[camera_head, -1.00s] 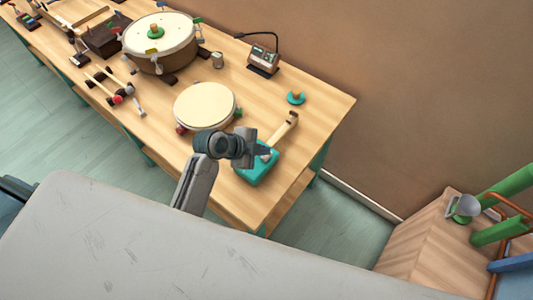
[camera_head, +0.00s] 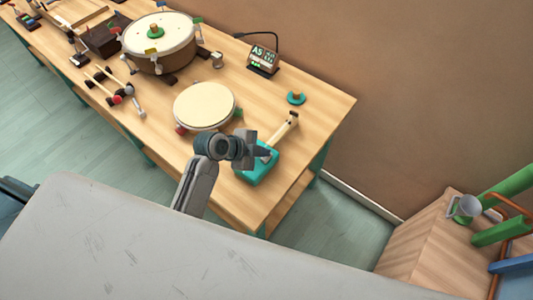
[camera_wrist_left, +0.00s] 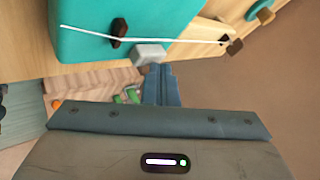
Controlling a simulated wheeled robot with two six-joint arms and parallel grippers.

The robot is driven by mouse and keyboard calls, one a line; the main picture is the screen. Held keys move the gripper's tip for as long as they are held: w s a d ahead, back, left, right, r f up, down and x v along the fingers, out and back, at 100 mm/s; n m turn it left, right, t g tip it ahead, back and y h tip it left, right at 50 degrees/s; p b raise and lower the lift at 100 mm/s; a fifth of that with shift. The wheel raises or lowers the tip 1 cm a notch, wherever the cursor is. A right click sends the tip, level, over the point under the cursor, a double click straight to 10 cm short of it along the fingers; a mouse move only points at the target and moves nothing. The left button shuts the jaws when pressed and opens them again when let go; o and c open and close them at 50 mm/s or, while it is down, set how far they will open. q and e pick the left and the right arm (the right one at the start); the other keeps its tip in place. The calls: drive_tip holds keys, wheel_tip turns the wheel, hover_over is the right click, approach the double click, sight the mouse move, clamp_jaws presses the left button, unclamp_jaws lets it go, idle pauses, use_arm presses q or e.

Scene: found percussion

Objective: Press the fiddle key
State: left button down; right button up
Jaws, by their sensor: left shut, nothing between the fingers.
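The fiddle is a teal box (camera_head: 258,174) with a pale wooden neck (camera_head: 284,129), near the right end of the workbench. In the left wrist view its teal body (camera_wrist_left: 130,25) fills the top, with a white string across it and a grey block (camera_wrist_left: 148,53), which looks like the key, at its edge. My left gripper (camera_head: 265,154) is over the fiddle's body in the head view. Its shut, empty fingers (camera_wrist_left: 160,70) end at or very near the grey block; I cannot tell whether they touch. The gripper hides part of the teal box. My right gripper is not in view.
A small display device (camera_head: 263,59) on the bench is lit and shows "A5". A flat round drum (camera_head: 204,106) lies left of the fiddle, and a larger drum (camera_head: 160,45) stands farther back. Mallets (camera_head: 118,96) lie at the front edge. A teal disc (camera_head: 296,98) sits near the wall.

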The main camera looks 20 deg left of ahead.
use_arm(q)
drive_tip(key=shift+r+p, duration=0.9)
drive_tip(key=shift+r, duration=0.05)
wheel_tip(320, 180, up, 5)
drive_tip(key=p, duration=0.4)
idle(2.8)
